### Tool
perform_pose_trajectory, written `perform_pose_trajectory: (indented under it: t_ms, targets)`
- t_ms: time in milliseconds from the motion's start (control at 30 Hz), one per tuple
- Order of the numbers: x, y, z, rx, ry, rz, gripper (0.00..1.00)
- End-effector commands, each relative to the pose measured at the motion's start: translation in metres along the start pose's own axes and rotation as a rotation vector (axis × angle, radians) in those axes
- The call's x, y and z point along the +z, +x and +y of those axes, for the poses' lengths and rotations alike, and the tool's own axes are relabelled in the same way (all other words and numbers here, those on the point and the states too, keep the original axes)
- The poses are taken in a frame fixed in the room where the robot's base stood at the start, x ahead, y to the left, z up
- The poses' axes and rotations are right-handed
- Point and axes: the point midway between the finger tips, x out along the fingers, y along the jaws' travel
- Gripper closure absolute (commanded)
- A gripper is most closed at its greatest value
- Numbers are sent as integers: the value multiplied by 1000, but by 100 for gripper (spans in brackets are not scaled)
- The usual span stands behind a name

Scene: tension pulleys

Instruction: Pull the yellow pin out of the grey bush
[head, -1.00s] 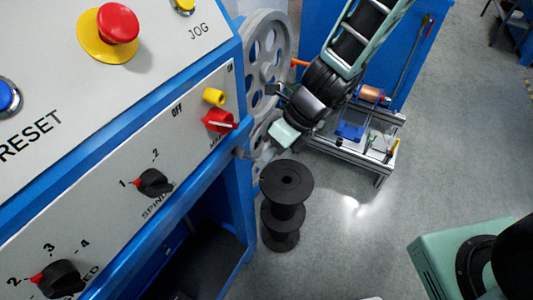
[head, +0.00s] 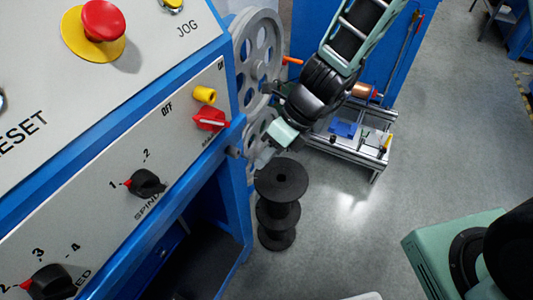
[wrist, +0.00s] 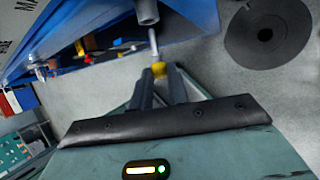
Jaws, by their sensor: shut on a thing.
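The yellow pin's round knob (wrist: 158,71) sits between the fingertips of my gripper (wrist: 159,88) in the wrist view, and the fingers are shut on it. Its thin silver shaft (wrist: 153,42) runs up from the knob to the mouth of the grey bush (wrist: 146,12). I cannot tell whether the shaft's tip is still inside the bush or just below it. In the head view the bush (head: 233,152) is on the edge of the blue frame, with my gripper (head: 263,158) a little to its right. The pin cannot be made out there.
Black spools (head: 281,179) are stacked just below my gripper; the top one (wrist: 265,34) shows at right in the wrist view. Grey pulley wheels (head: 257,55) are behind the control panel's edge. A metal-framed bench (head: 350,155) stands beyond.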

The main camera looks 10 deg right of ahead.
Motion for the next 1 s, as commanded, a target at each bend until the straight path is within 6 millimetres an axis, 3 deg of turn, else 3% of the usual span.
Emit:
perform_pose_trajectory:
  t_ms: [633, 1000]
  targets:
    - [-10, -4, 0, -1, 0, 0, 100]
    - [-36, -14, -1, -1, 1, 0, 100]
